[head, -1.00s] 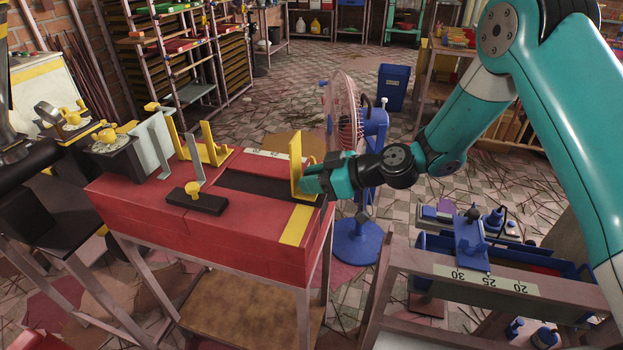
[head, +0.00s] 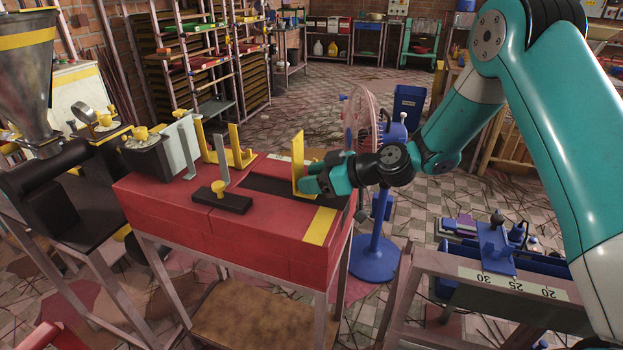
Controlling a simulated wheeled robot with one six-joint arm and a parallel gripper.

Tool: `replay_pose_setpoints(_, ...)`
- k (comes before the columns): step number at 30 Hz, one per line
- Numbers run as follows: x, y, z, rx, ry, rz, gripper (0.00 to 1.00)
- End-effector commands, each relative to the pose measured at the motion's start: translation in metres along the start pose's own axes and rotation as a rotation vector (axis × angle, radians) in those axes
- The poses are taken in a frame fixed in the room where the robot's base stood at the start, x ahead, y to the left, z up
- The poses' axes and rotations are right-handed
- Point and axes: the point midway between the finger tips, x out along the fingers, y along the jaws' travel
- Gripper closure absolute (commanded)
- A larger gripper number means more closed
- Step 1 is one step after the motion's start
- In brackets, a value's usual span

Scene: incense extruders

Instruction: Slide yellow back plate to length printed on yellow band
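The yellow back plate (head: 297,163) stands upright over the dark slot (head: 265,185) in the red bench top (head: 170,195). My gripper (head: 308,185) is at the right side of the plate's foot, and its fingertips touch or nearly touch it. The fingers are small and partly hidden, so I cannot tell whether they are closed on the plate. A yellow band (head: 320,226) lies across the bench top in front of the plate. No number is readable on it. A pale scale strip (head: 279,157) lies behind the slot, mostly hidden.
A yellow U-shaped bracket (head: 236,157), a grey upright plate (head: 222,162) and a black block with a yellow knob (head: 220,199) stand left of the slot. A pink fan (head: 360,120) stands behind my wrist. A blue fixture with a scale (head: 495,245) is at right.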

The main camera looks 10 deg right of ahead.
Motion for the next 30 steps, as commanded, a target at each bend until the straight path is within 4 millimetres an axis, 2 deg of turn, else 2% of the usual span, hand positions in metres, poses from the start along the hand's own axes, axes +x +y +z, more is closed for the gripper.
replay_pose_setpoints(7,-0.001,0.0,0.0,-0.001,0.0,0.0,0.51)
replay_pose_setpoints(11,-0.013,0.001,0.0,0.0,0.0,0.002,0.51)
replay_pose_setpoints(14,-0.033,0.001,0.001,0.0,0.0,0.005,0.51)
replay_pose_setpoints(24,-0.12,0.001,0.001,0.0,0.001,0.007,0.51)
replay_pose_setpoints(30,-0.157,0.001,0.0,-0.001,0.0,0.004,0.51)
